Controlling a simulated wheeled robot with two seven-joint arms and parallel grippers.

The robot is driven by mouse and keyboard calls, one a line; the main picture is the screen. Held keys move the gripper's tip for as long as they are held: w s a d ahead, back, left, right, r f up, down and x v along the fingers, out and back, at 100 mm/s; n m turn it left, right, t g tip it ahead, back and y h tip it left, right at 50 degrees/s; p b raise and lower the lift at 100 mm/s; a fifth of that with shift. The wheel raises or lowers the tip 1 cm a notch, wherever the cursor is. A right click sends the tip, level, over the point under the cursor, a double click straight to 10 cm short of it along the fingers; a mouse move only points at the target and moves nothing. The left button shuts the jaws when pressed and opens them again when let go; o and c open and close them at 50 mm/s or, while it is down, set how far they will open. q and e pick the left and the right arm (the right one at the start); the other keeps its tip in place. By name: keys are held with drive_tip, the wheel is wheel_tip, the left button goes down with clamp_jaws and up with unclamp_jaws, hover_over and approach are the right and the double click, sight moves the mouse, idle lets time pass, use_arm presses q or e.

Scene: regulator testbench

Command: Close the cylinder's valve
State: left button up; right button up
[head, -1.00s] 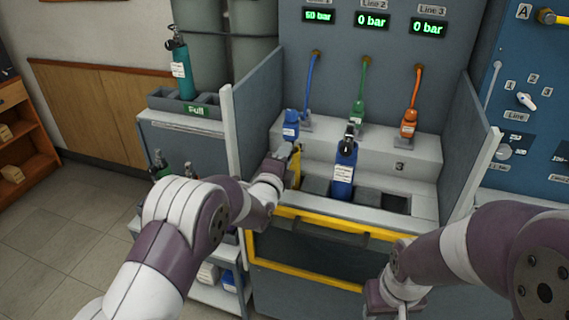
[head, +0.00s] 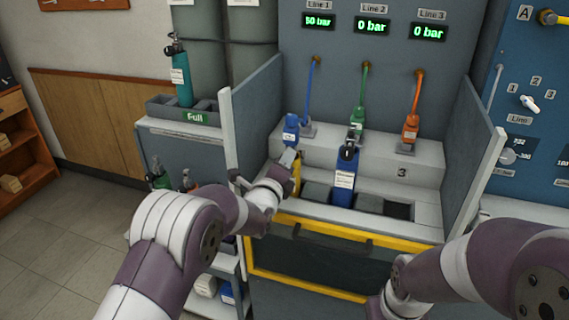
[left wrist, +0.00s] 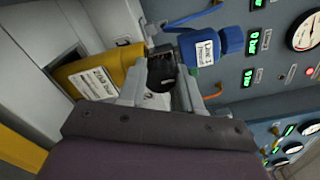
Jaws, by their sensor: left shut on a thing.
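A yellow cylinder (head: 297,178) stands in the left slot of the bench, mostly hidden behind my left arm. In the left wrist view the yellow cylinder (left wrist: 92,75) shows a white label and a black valve knob (left wrist: 160,72). My left gripper (head: 287,158) is at the top of this cylinder. In the left wrist view the left gripper's fingers (left wrist: 158,88) are on either side of the knob, shut on it. A blue regulator (head: 291,130) on the Line 1 hose sits at the cylinder's top; the blue regulator (left wrist: 212,46) is close beyond the fingers. My right gripper's fingers are not visible.
A blue cylinder (head: 345,178) stands in the middle slot by the green regulator (head: 357,122). The right slot (head: 398,210) is empty. Side panels (head: 255,115) flank the bench. The Line 1 display (head: 318,21) appears to read 50 bar; Lines 2 and 3 read 0.

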use_arm(q)
drive_tip(key=shift+f, duration=0.1)
drive_tip(key=o, duration=1)
drive_tip(key=shift+o, duration=0.2)
drive_tip(key=v, duration=1.2)
drive_tip(key=shift+s, duration=0.3)
drive_tip(key=shift+a, duration=0.15)
